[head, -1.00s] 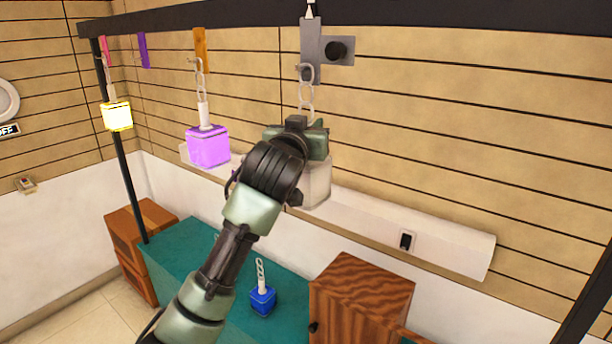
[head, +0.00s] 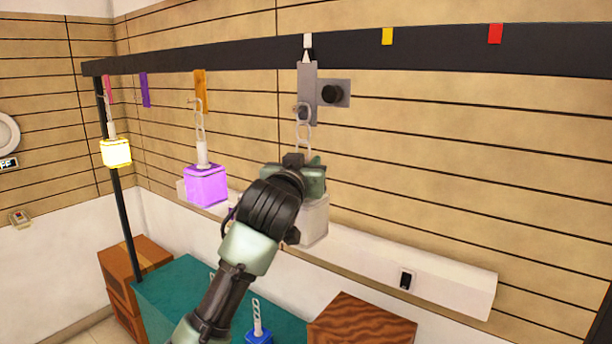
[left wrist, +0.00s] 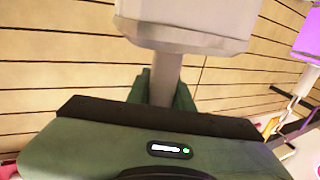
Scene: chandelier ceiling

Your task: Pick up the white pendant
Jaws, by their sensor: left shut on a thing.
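The white pendant (head: 315,222) has a pale block at the bottom, a stem and a chain running up to the hook of a grey plate under the white tag on the dark beam. My left gripper (head: 308,176) is shut around the stem, just above the block, and partly hides both. The left wrist view shows the block (left wrist: 190,30) with its stem (left wrist: 165,80) between the fingers (left wrist: 163,90). The top chain link is at the hook; I cannot tell whether it still bears on it. My right gripper is not in view.
A purple pendant (head: 206,187) hangs close to the left, and a glowing yellow one (head: 116,152) farther left. The dark beam (head: 440,52) runs above, on a post (head: 122,190). Below are a teal tabletop (head: 170,292), a blue pendant (head: 258,337) and a wooden box (head: 362,325).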

